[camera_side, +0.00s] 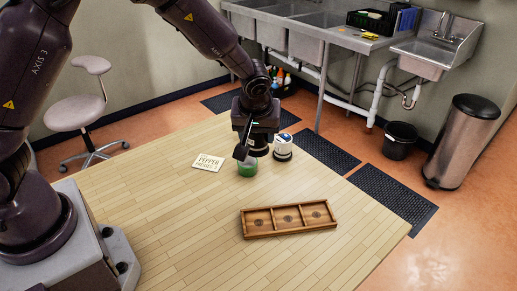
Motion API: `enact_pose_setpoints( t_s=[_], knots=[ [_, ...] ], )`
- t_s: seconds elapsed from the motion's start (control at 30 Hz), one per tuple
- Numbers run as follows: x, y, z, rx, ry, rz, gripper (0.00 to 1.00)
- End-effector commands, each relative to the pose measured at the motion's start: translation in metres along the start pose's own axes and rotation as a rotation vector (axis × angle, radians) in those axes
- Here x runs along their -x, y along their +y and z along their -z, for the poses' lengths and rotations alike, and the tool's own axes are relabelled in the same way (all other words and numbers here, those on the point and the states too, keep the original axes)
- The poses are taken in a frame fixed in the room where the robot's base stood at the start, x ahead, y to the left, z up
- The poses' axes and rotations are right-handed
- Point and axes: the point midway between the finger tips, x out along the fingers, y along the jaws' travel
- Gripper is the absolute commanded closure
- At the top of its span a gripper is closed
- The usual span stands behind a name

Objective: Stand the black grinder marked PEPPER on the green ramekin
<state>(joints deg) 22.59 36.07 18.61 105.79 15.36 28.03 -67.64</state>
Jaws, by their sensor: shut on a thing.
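The green ramekin (247,169) stands on the wooden table, below my gripper (251,147). My gripper is shut on the black grinder (258,150), which is dark and hard to separate from the fingers. The grinder appears just above and slightly right of the ramekin, partly behind a dark finger. I cannot tell whether it touches the ramekin, and no PEPPER marking on it is readable.
A white and blue container (282,147) stands close on the right. A printed card (208,162) lies to the left. A wooden tray with three compartments (246,225) lies toward the front. The table (160,215) is otherwise clear.

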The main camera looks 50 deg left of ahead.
Motion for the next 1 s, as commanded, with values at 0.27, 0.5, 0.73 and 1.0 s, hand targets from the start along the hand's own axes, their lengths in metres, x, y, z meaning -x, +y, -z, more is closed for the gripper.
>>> enact_pose_setpoints(
  t_s=[0.27, 0.5, 0.73, 1.0],
  knots=[
    [-0.041, -0.04, 0.046, 0.009, -0.005, -0.01, 0.81],
    [-0.046, -0.031, 0.046, -0.083, 0.013, -0.046, 0.81],
    [-0.067, -0.031, 0.037, -0.084, 0.012, -0.045, 0.81],
    [-0.088, -0.031, 0.029, -0.083, 0.014, -0.046, 0.81]
  ],
)
